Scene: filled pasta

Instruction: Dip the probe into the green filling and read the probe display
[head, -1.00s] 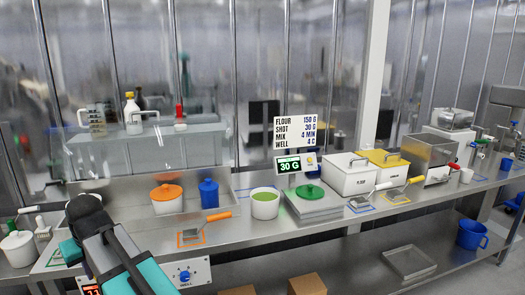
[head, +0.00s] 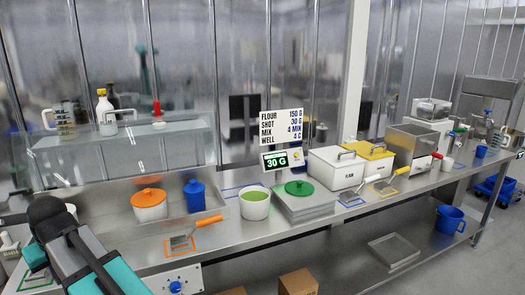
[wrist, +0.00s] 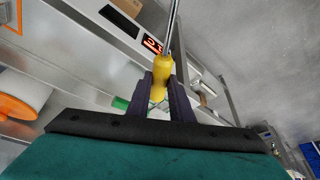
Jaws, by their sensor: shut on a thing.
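My gripper (wrist: 160,88) is shut on the yellow handle (wrist: 161,72) of a probe, in the wrist view. A thin metal rod (wrist: 172,30) runs up from the handle out of the picture, so its tip is hidden. In the head view my arm is at the lower left and the probe cannot be made out. The green filling (head: 254,194) sits in a white pot (head: 255,211) on the bench, right of my arm and apart from it. A red lit display (wrist: 152,44) shows in the wrist view; its digits are too blurred to read and I cannot tell whether it is the probe's.
An orange-lidded pot (head: 149,208), a blue container (head: 194,196) and an orange-handled scoop (head: 190,232) stand between my arm and the green filling. A green-lidded stack (head: 304,203) is right of it. A screen (head: 283,160) behind reads 30 G. A sign (head: 281,126) stands above.

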